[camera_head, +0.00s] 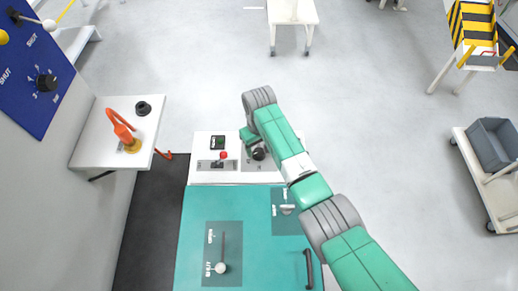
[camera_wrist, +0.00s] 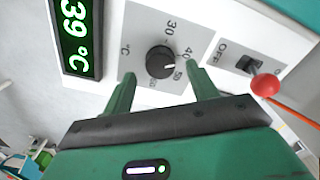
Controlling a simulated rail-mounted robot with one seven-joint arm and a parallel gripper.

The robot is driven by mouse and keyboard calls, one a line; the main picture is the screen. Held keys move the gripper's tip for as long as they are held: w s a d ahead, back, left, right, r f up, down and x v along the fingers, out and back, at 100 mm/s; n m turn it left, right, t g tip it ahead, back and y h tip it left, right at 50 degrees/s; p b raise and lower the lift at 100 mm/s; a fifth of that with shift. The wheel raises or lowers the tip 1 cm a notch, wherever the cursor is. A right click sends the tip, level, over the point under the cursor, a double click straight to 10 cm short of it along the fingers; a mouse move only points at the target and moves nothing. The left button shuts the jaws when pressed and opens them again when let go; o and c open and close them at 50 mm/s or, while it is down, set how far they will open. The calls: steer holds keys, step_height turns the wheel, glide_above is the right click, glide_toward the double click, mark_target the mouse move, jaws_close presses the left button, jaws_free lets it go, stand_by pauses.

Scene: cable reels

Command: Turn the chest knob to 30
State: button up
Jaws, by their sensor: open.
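The chest knob is a round black dial (camera_wrist: 160,62) on a grey scale plate (camera_wrist: 140,28) with the numbers 30, 40 and 50. Its short white mark faces right in the wrist view, toward the 40 and 50 side. The green display (camera_wrist: 76,35) beside it reads 39 °C. My gripper (camera_wrist: 161,76) is open, with one green finger on each side below the knob in the picture. I cannot tell whether the fingers touch it. In the head view, the knob (camera_head: 259,154) shows beside my gripper (camera_head: 248,140) on the white top panel of the teal chest (camera_head: 190,240).
A white-ball lever (camera_head: 221,267) and a black handle (camera_head: 309,268) are on the chest's teal face. A shelf (camera_head: 90,150) with an orange object stands at the left.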

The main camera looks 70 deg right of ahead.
mark_target(259, 154)
steer(key=shift+f, duration=1.3)
steer(key=c, duration=1)
steer(key=n, duration=0.5)
steer(key=shift+n, duration=0.4)
steer(key=n, duration=0.6)
steer(key=o, duration=1)
